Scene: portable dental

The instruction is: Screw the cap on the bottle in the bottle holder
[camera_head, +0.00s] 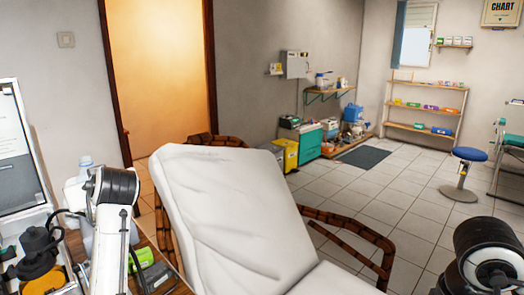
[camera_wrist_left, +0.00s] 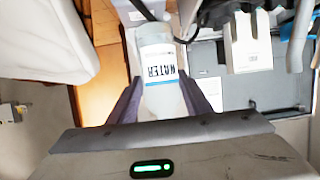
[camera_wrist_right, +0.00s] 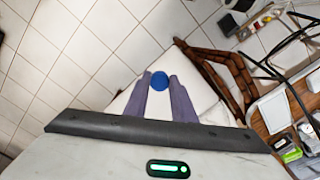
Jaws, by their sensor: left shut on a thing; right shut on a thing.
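In the left wrist view a white bottle (camera_wrist_left: 162,98) with a WATER label stands between the fingers of my left gripper (camera_wrist_left: 160,78), which is shut on it. A translucent white bottle (camera_head: 72,190) shows at the left of the head view, partly behind my left arm. In the right wrist view my right gripper (camera_wrist_right: 159,79) is shut on a round blue cap (camera_wrist_right: 159,82) at its fingertips. The cap is far from the bottle, above the chair and floor. I cannot make out the bottle holder or the bottle's neck clearly.
A white reclining chair (camera_head: 225,205) with brown armrests fills the middle, between my arms. A portable dental case (camera_head: 20,215) with black hoses stands at the left, beside a wooden table (camera_head: 172,272) with green-and-white packs. Open tiled floor (camera_head: 400,195) lies at the right.

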